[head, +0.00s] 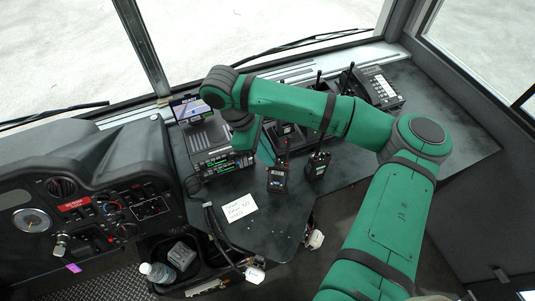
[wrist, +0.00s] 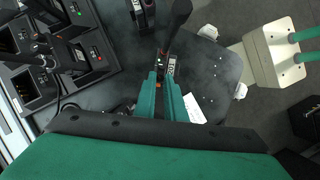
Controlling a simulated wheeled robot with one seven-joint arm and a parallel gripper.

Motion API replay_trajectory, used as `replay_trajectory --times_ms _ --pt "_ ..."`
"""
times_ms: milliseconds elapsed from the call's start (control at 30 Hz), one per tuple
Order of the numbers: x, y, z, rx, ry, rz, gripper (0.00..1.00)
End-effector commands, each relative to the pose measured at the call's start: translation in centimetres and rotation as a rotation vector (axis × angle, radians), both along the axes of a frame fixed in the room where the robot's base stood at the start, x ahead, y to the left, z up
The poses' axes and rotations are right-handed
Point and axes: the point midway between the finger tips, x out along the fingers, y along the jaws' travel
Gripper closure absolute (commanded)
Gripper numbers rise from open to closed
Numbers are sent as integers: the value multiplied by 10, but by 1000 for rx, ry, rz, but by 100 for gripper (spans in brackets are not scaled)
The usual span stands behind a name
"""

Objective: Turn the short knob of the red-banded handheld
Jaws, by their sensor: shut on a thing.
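The handheld with a red mark at its top (head: 277,180) stands on the dark console, and I take it as the red-banded one. In the wrist view a handheld (wrist: 165,64) with a thick black antenna lies just beyond my fingertips. My gripper (wrist: 164,88) has its two teal fingers close together at that handheld's top. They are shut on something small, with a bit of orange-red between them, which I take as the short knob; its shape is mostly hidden. In the head view my gripper (head: 268,150) is partly hidden by my wrist.
A second handheld (head: 318,163) stands close to the right, with an upright antenna. A radio unit (head: 215,160) with green displays is to the left. A white note (head: 239,207) lies in front. A keypad unit (head: 379,88) sits at the back right. The console's right side is clear.

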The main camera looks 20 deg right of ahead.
Motion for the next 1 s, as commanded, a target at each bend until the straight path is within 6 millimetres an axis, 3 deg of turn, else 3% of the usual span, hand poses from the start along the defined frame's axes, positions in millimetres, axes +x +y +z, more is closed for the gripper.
replay_trajectory --times_ms 67,100,167,567,1000 --pt "0 0 0 0 -1 0 100" --pt "0 0 0 0 0 1 83" --pt "0 0 0 0 0 1 70" --pt "2 2 6 -1 -1 3 70" --pt "16 27 76 -2 -3 2 70"
